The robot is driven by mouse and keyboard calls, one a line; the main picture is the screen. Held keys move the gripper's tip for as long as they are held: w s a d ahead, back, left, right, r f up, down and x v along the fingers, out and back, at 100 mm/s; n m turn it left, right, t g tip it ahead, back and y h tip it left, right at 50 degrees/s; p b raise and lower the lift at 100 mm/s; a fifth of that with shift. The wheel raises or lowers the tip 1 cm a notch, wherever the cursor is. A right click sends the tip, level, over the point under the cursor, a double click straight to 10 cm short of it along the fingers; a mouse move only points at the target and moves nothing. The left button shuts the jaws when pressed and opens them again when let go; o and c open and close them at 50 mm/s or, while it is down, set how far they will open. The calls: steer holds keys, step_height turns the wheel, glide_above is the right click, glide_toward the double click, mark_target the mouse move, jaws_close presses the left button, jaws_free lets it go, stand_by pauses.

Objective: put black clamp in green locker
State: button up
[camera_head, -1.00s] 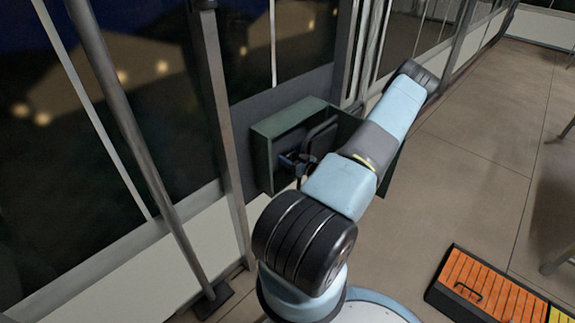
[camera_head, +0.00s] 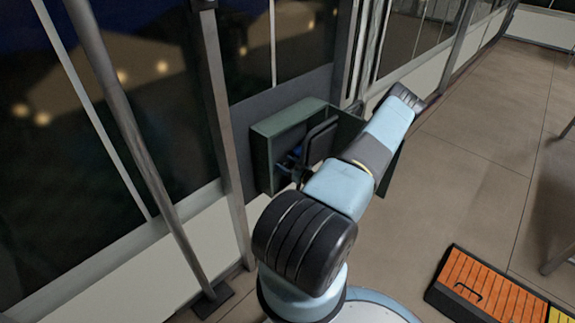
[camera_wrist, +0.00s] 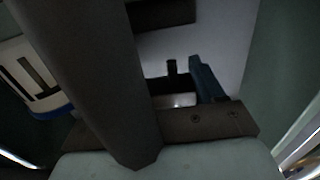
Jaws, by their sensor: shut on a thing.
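The green locker (camera_head: 288,117) hangs on the wall beside the window in the head view, and its door (camera_head: 393,172) stands open to the right, partly behind my arm. My gripper (camera_head: 294,158) is at the locker's open front, partly hidden by my arm and dim in shadow. It is shut on the black clamp. In the wrist view a dark grey bar, seemingly the clamp (camera_wrist: 95,75), crosses close in front of the camera, beside a blue finger of my gripper (camera_wrist: 185,85). Whether the clamp touches the locker's floor or walls cannot be told.
A metal pole (camera_head: 135,145) and a window post (camera_head: 222,130) stand left of the locker. The floor right of my arm is mostly clear.

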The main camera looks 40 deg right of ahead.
steer(key=shift+f, duration=0.1)
steer(key=o, duration=1.3)
steer(key=shift+c, duration=0.2)
steer(key=s, duration=1.2)
steer(key=shift+d, duration=0.45)
